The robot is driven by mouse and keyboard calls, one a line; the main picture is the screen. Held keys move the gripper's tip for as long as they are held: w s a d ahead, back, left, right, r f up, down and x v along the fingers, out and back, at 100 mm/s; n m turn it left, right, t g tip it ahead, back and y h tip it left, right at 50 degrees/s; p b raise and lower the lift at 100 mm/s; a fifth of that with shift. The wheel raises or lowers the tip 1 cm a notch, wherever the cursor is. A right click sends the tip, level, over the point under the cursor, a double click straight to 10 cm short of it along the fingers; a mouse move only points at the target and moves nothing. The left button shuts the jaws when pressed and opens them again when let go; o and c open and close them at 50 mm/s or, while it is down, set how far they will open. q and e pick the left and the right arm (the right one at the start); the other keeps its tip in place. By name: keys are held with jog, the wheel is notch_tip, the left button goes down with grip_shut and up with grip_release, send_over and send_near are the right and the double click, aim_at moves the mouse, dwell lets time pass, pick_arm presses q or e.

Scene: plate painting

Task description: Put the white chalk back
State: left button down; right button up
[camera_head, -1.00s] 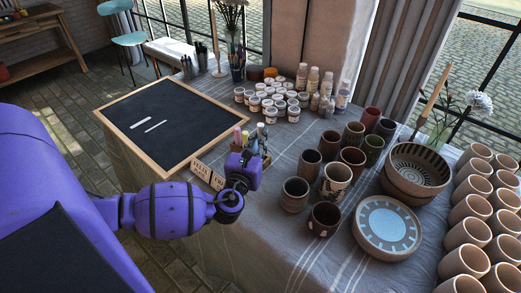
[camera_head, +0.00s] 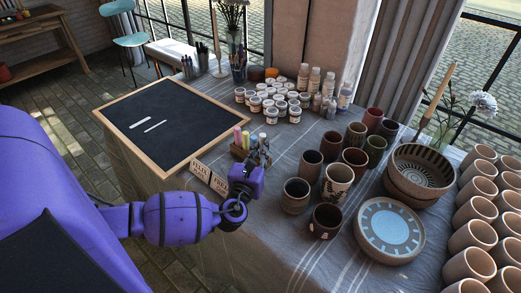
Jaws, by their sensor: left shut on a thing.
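My left gripper (camera_head: 260,157) is beside the right end of a small wooden chalk holder (camera_head: 238,152), at the table's front edge. Its fingers are shut on a thin pale piece that looks like the white chalk, mostly hidden by the fingers. Whether it touches the holder, I cannot tell. A pink chalk (camera_head: 238,134) and a yellow chalk (camera_head: 245,138) stand upright in the holder. A pale bluish stick tip shows close to the fingers. My right gripper is out of view.
A framed blackboard (camera_head: 175,120) with two white strokes lies at left. Small signs (camera_head: 209,175) stand by the front edge. Paint jars (camera_head: 270,102) are behind; brown cups (camera_head: 296,195), a bowl (camera_head: 419,170) and a painted plate (camera_head: 388,230) are at right.

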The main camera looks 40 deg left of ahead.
pick_arm(q)
jog(key=c, duration=2)
grip_release()
jog(key=shift+s+f, duration=0.1)
jog(key=shift+f, duration=0.2)
jog(key=shift+r, duration=0.15)
jog(key=v, duration=0.8)
jog(key=r+v, duration=0.1)
jog(key=v, duration=0.2)
jog(key=shift+s+d, duration=0.1)
jog(key=shift+s, duration=0.3)
